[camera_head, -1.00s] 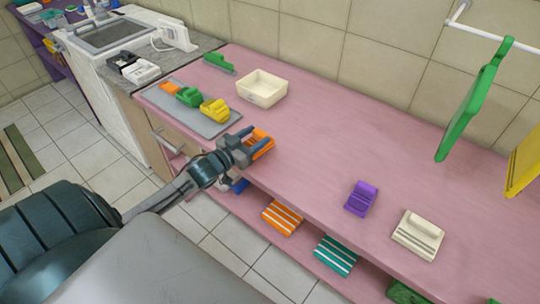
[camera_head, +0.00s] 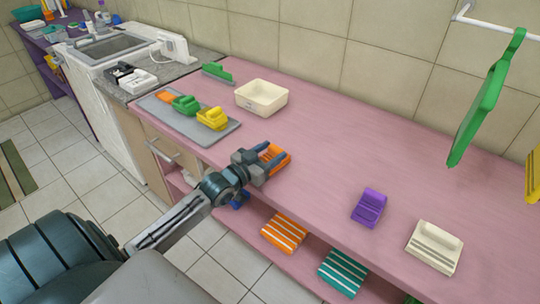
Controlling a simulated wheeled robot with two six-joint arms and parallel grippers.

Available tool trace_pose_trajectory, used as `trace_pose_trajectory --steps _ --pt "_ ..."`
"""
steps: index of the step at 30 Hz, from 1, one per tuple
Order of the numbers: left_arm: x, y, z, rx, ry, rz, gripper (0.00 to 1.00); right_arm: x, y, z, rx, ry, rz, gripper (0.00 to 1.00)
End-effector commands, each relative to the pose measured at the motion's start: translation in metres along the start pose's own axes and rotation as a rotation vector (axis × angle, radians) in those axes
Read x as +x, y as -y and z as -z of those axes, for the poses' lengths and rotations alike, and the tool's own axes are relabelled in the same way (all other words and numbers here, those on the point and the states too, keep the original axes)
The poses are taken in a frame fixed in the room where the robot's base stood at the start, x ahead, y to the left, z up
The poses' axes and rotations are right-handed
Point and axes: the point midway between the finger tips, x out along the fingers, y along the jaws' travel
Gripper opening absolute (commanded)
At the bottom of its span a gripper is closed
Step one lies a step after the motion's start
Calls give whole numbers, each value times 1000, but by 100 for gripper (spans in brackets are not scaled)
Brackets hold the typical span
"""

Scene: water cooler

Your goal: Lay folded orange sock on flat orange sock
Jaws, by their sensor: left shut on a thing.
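My left gripper (camera_head: 264,161) is shut on a folded orange sock (camera_head: 277,157) near the front edge of the pink counter. The gripper hides part of this sock, and I cannot tell whether it touches the counter. A small, flat-looking orange piece (camera_head: 164,97), perhaps the flat orange sock, lies at the far left end of the grey mat (camera_head: 213,138), beyond the green folded piece. It is well to the left of my gripper. My right gripper is not in view.
Green (camera_head: 185,104) and yellow (camera_head: 212,118) folded pieces sit on the mat. A cream box (camera_head: 262,97) stands behind. Purple (camera_head: 368,207) and cream (camera_head: 435,247) pieces stand right. Striped orange (camera_head: 284,232) and teal (camera_head: 342,272) pieces lie below the counter top. The counter's middle is clear.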

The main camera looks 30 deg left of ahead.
Motion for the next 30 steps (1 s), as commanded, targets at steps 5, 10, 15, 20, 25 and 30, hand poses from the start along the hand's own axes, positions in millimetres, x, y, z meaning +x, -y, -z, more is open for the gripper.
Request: trace_pose_trajectory --steps 5,10,15,20,25,30 --pt "0 0 -1 0 -2 0 29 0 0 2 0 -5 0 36" --pt "0 0 -4 0 -1 0 29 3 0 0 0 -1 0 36" --pt "0 0 -4 0 -1 0 74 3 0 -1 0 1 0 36" --pt "0 0 -4 0 -1 0 74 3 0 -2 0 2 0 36" --pt "0 0 -6 0 -1 0 74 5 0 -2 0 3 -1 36" --pt "-15 1 -1 3 3 2 74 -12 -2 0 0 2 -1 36"
